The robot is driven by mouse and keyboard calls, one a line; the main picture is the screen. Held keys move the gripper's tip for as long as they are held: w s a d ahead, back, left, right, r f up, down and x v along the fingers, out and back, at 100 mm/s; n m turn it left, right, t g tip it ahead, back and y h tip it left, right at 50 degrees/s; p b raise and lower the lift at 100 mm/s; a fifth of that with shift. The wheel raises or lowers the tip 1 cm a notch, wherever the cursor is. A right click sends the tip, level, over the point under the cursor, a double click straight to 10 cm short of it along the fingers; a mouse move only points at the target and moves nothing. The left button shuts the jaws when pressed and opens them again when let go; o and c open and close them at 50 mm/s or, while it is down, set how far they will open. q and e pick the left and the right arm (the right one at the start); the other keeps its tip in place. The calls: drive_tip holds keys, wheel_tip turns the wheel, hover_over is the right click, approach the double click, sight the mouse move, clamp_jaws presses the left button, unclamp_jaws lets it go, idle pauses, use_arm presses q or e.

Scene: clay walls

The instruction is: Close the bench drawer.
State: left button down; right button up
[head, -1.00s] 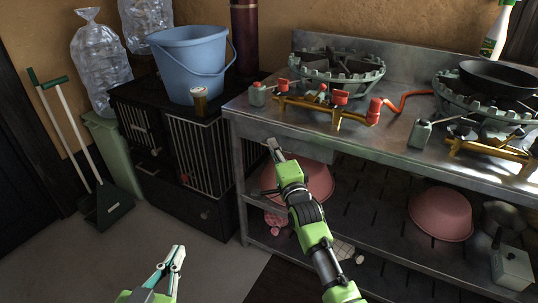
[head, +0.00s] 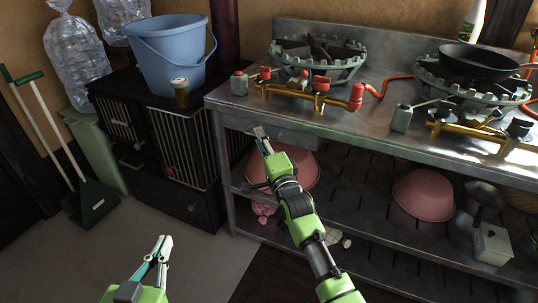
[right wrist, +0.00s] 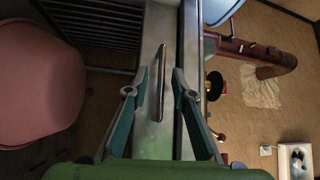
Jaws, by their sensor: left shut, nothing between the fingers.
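The bench drawer (head: 290,136) is a grey metal front under the left part of the steel bench top (head: 380,133). How far it stands out is hard to tell. In the right wrist view, its thin bar handle (right wrist: 161,84) shows on the metal front, between the lines of the fingers. My right gripper (head: 260,133) is in front of the drawer and hides part of it. In the right wrist view my right gripper (right wrist: 160,77) is open, its fingers apart with nothing held. My left gripper (head: 164,241) is shut and empty, low over the floor, away from the bench.
Pink bowls (head: 424,195) stand on the lower shelf. Gas burners (head: 318,60) and a black pan (head: 487,60) are on the bench top. A black cabinet (head: 150,140) with a blue bucket (head: 172,55) stands to the left. The floor (head: 185,255) before it is clear.

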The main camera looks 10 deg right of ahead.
drive_tip(key=s+d+f, duration=0.1)
drive_tip(key=s, duration=0.8)
drive_tip(key=shift+s+d, duration=0.25)
drive_tip(key=shift+s, duration=0.1)
drive_tip(key=shift+f, duration=0.1)
